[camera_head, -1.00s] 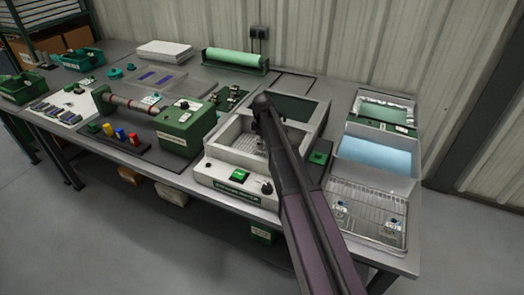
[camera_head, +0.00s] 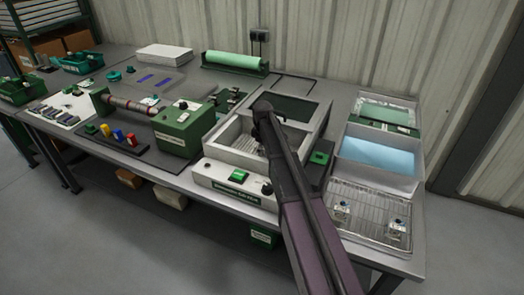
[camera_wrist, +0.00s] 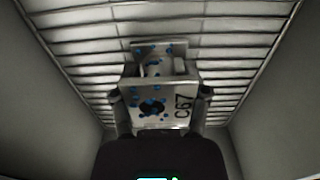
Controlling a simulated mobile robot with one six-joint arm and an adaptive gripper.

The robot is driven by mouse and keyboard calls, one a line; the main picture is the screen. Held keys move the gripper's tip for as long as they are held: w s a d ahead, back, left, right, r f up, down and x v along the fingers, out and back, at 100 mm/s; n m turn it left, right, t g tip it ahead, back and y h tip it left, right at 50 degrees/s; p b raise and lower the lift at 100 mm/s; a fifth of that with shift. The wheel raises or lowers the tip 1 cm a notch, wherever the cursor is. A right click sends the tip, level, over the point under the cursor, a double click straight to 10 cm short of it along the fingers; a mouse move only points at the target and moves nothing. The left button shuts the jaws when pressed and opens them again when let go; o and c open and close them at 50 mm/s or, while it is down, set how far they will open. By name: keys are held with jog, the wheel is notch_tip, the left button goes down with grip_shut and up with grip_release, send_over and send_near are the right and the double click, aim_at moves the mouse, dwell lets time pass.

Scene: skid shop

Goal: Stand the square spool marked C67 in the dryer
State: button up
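The square spool marked C67 (camera_wrist: 148,92) is a pale metal piece dotted with blue drops; its dark lettering faces the wrist camera. My gripper (camera_wrist: 161,97) has one finger against each side of it and holds it over a slatted rack (camera_wrist: 90,72). Whether the spool touches the rack cannot be told. In the head view my arm reaches into the open basin of a white machine (camera_head: 232,187) with a green button, at the middle of the bench. My arm hides the spool and fingertips there. The machine's label is too small to read.
A wire rack (camera_head: 370,213) with two small metal pieces lies at the bench's right front. A tray with a pale blue sheet (camera_head: 375,155) sits behind it. A green machine with a roller (camera_head: 185,128) stands left. Basin walls (camera_wrist: 45,105) flank my gripper closely.

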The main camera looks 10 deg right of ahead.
jog(key=o, duration=0.3)
jog(key=shift+r, duration=0.15)
notch_tip(320, 180, up, 12)
jog(key=p, duration=1.2)
dwell(0.3)
jog(key=shift+s, duration=0.15)
dwell(0.5)
jog(key=s+m, duration=0.3)
jog(key=s, duration=0.6)
jog(key=s+m, duration=0.4)
jog(key=s, duration=0.6)
jog(key=s+m, duration=0.3)
jog(key=s, duration=0.7)
jog(key=shift+s+a+m, duration=0.1)
jog(key=shift+a+m, duration=0.1)
jog(key=shift+m, duration=0.2)
